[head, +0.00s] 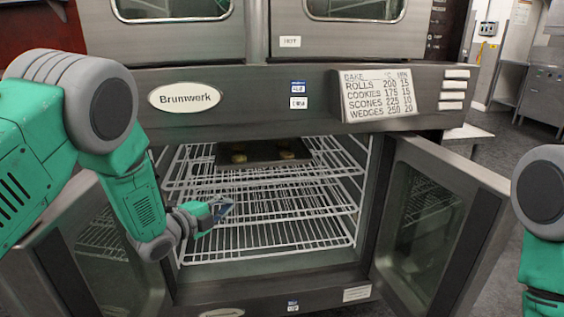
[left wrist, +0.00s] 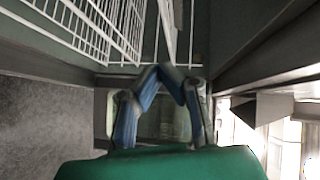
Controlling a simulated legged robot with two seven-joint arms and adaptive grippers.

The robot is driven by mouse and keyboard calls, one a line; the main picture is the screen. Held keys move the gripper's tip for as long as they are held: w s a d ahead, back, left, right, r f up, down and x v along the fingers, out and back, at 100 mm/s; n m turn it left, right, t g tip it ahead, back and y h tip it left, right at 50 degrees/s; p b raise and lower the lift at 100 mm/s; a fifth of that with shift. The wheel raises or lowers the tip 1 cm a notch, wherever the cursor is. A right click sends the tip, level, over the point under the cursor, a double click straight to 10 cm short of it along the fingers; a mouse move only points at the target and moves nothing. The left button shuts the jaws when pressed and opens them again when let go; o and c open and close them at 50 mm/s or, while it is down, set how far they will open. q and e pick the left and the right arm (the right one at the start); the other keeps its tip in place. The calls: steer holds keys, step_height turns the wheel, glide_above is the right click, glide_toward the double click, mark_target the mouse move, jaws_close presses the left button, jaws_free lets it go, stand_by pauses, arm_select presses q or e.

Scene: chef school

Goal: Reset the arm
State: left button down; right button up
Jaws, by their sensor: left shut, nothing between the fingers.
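My left arm (head: 140,205) comes in from the left and reaches down to the front of the open oven. My left gripper (head: 222,210) is at the oven opening, in front of the wire racks (head: 270,235). In the left wrist view its blue fingers (left wrist: 168,72) meet at the tips, with nothing between them. Part of my right arm (head: 540,220) shows at the right edge of the head view. My right gripper is out of view.
The oven's left door (head: 30,270) and right door (head: 475,205) stand open. A dark tray (head: 228,161) with a few round baked pieces lies on an upper rack. The lower racks look empty. The oven's upper front panel (head: 240,85) overhangs the opening. Open floor (head: 505,140) lies at the right.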

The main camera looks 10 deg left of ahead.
arm_select(q)
steer(key=s+a+f+n+g+y+p, duration=0.25)
steer(key=s+f+n, duration=0.4)
steer(key=s, duration=0.45)
steer(key=s+a+f+n+g+y+p, duration=0.1)
steer(key=s+f+n+g+y+p, duration=0.25)
steer(key=s+f+n, duration=0.55)
arm_select(e)
step_height(320, 180, up, 8)
steer(key=p, duration=0.2)
steer(key=shift+r, duration=0.1)
steer(key=shift+c, duration=0.7)
arm_select(q)
steer(key=s+a+n+g+y, duration=0.1)
steer(key=s+n+g, duration=0.4)
steer(key=s, duration=2.1)
steer(key=g, duration=0.2)
steer(key=shift+r+g+y, duration=0.3)
steer(key=shift+g, duration=0.1)
arm_select(e)
steer(key=shift+a, duration=0.15)
